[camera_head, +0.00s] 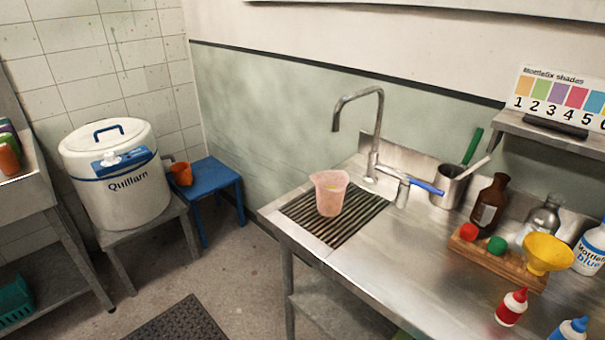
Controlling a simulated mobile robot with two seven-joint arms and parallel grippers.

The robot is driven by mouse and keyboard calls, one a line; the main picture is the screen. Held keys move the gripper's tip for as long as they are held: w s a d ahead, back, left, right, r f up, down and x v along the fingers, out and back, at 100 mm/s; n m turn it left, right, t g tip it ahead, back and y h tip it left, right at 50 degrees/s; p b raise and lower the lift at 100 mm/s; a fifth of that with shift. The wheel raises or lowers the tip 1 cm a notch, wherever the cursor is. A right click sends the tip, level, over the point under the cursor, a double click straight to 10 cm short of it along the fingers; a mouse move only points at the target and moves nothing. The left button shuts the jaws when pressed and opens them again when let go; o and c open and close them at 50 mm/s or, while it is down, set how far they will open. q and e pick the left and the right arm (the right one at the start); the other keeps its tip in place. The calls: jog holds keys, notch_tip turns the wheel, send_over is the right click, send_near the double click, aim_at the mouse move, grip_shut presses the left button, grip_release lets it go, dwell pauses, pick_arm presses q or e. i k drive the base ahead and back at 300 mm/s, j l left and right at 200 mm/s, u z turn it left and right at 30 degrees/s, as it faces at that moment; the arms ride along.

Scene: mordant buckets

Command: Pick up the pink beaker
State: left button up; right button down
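The pink beaker (329,194) stands upright on a dark ribbed drain mat (352,222) at the left end of the steel counter. It is translucent, and something yellowish shows near its rim. Nothing touches it from the sides. Neither of my grippers is in view.
To the right are a metal pot (447,187), a brown bottle (488,206), a yellow funnel (545,254) and a red-capped bottle (512,306). A white barrel (125,190) and blue stool (209,178) stand left.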

aim_at(330, 185)
jog(key=z, duration=0.45)
jog(key=i+j+z, duration=0.15)
jog(key=z, duration=0.25)
jog(key=j+z, duration=0.4)
jog(key=i+j+z, duration=0.1)
jog(key=j+z, duration=0.55)
jog(key=z, duration=0.15)
